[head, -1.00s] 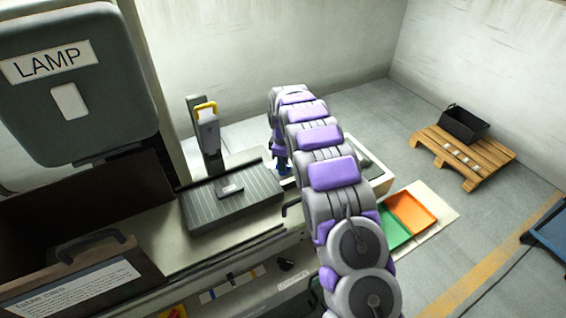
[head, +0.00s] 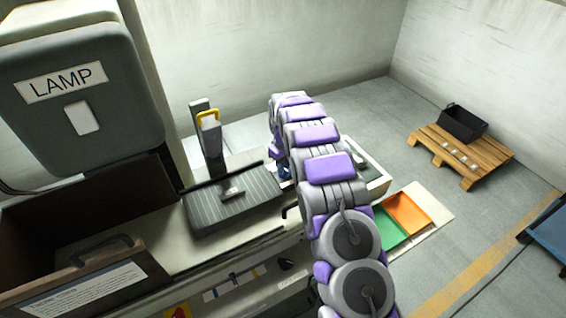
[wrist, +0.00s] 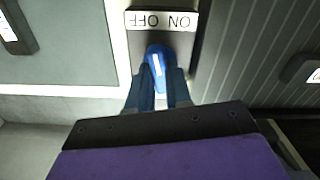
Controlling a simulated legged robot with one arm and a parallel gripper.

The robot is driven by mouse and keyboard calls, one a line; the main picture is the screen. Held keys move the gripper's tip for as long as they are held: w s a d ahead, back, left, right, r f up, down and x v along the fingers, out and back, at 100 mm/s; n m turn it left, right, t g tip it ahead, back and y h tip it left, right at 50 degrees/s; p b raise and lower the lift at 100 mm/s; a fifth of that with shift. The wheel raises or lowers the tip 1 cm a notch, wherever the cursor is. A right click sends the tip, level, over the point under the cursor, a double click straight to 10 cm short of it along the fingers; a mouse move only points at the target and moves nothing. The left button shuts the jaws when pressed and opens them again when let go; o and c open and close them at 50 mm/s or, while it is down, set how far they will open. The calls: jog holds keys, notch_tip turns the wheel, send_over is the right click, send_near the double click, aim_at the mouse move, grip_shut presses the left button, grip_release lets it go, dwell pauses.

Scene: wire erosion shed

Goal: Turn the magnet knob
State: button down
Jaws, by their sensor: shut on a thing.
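The magnet knob (wrist: 158,62) is blue with a white line on it. In the wrist view it sits just below a white plate (wrist: 161,20) reading ON OFF, which appears upside down. My gripper (wrist: 158,88) is shut on the knob, with a dark finger on each side. The white line runs close to upright in this view. In the head view a bit of blue (head: 284,172) shows at my arm's end, beside the dark ribbed magnet plate (head: 235,205); my arm hides most of the knob there. The ribbed plate also shows in the wrist view (wrist: 235,60).
A grey post with a yellow handle (head: 207,125) stands behind the plate. A large LAMP box (head: 85,95) is at the left. Green (head: 390,228) and orange (head: 405,212) trays lie to the right. A pallet (head: 465,155) with a black bin stands farther off.

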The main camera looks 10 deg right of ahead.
jog(key=m+p, duration=0.2)
jog(key=m, duration=0.3)
jog(key=shift+w+r+m, duration=0.1)
jog(key=shift+r+m, duration=0.05)
jog(key=shift+m, duration=0.15)
jog(key=m+p, duration=0.1)
jog(key=m, duration=0.4)
jog(key=shift+m+p, duration=0.3)
jog(key=c, duration=1)
grip_release()
jog(key=shift+c, duration=0.2)
notch_tip(320, 180, up, 17)
jog(key=shift+p, duration=0.45)
jog(key=shift+a, duration=0.1)
